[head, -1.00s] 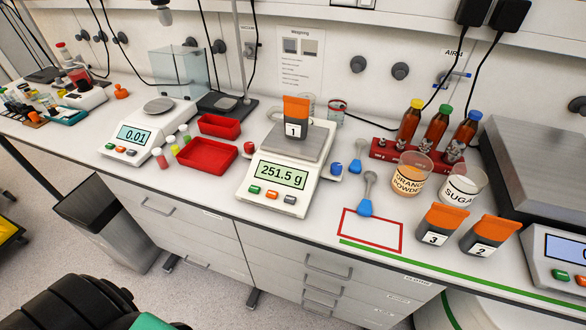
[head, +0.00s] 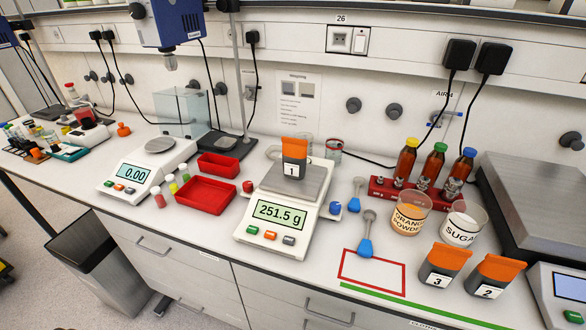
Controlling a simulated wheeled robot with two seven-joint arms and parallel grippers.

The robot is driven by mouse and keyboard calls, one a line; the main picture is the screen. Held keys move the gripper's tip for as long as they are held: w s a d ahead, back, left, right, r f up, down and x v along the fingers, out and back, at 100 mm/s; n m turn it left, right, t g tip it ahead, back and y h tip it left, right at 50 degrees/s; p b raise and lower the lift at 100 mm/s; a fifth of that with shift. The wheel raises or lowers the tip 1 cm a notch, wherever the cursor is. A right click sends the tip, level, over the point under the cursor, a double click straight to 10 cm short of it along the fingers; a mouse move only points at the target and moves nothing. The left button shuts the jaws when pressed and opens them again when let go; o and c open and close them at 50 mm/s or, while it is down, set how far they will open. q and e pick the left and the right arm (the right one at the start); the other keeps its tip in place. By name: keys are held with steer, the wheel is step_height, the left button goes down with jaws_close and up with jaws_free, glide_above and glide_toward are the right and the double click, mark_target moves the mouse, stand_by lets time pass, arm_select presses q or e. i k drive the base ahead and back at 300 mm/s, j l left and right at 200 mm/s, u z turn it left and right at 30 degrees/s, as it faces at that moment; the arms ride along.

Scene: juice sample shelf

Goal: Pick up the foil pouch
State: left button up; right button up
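Three dark grey pouches with orange tops and white number labels are in the head view. Pouch 1 (head: 294,157) stands upright on the pan of the middle scale (head: 278,215), whose display reads 251.5 g. Pouch 3 (head: 443,268) and pouch 2 (head: 493,275) stand side by side on the bench at the right, near the front edge. Which one the task calls the foil pouch, I cannot tell. Neither of my grippers is in view.
Blue scoops (head: 366,248), an orange powder beaker (head: 409,213), a sugar beaker (head: 461,224) and a red bottle rack (head: 385,189) stand nearby. Red trays (head: 206,195) lie left of the middle scale.

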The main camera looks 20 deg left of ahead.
mark_target(294, 150)
steer(key=k+j+z, duration=0.15)
steer(key=j+z, duration=0.25)
steer(key=k+j+z, duration=0.2)
steer(key=z, duration=0.15)
steer(key=k+j+z, duration=0.2)
steer(key=z, duration=0.2)
